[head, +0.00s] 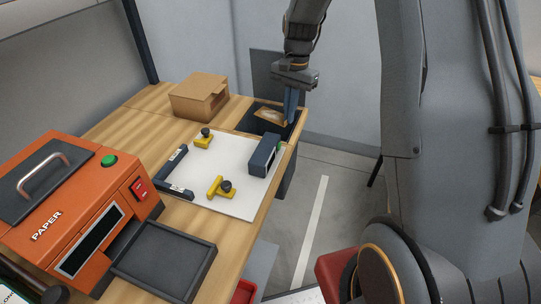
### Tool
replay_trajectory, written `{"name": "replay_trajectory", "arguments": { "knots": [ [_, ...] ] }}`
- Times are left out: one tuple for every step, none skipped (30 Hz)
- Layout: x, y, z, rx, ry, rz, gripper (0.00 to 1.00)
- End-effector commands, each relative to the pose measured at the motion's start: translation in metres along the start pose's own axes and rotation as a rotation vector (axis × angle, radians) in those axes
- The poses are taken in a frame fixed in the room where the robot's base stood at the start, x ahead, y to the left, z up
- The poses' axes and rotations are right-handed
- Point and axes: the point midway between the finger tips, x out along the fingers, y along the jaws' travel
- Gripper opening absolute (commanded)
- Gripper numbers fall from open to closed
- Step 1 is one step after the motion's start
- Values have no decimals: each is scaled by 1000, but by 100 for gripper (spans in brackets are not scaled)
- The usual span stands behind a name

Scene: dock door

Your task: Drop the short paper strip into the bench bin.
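The bench bin (250,122) is a dark, open box at the far right corner of the wooden bench. A tan, paper-like piece (270,116) shows at its opening; I cannot tell whether this is the short paper strip or other paper. My gripper (291,119) points down at the right side of the bin, its blue-grey fingertips by the right end of the tan piece. The fingers overlap in this view, so their gap is hidden. I cannot tell whether they touch or hold anything.
A cardboard box (199,97) stands left of the bin. In front lies a white board (206,186) with yellow clamps (220,187) and a dark block (264,155). An orange PAPER machine (70,205) and black tray (164,261) fill the near left. Floor is open beyond the bench's right edge.

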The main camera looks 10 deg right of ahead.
Motion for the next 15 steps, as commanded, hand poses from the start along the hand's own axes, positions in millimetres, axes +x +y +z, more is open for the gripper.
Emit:
{"name": "replay_trajectory", "arguments": {
  "knots": [
    [0,0,0,0,0,0,0],
    [0,0,0,0,0,0,0],
    [0,0,0,0,0,0,6],
    [0,0,0,0,0,0,11],
    [0,0,0,0,0,0,16],
    [0,0,0,0,0,0,23],
    [0,0,0,0,0,0,23],
    [0,0,0,0,0,0,23],
    [0,0,0,0,0,0,23],
    [0,0,0,0,0,0,23],
    [0,0,0,0,0,0,23],
    [0,0,0,0,0,0,23],
    [0,0,0,0,0,0,23],
    [0,0,0,0,0,0,23],
    [-2,0,0,0,0,0,23]
  ]
}}
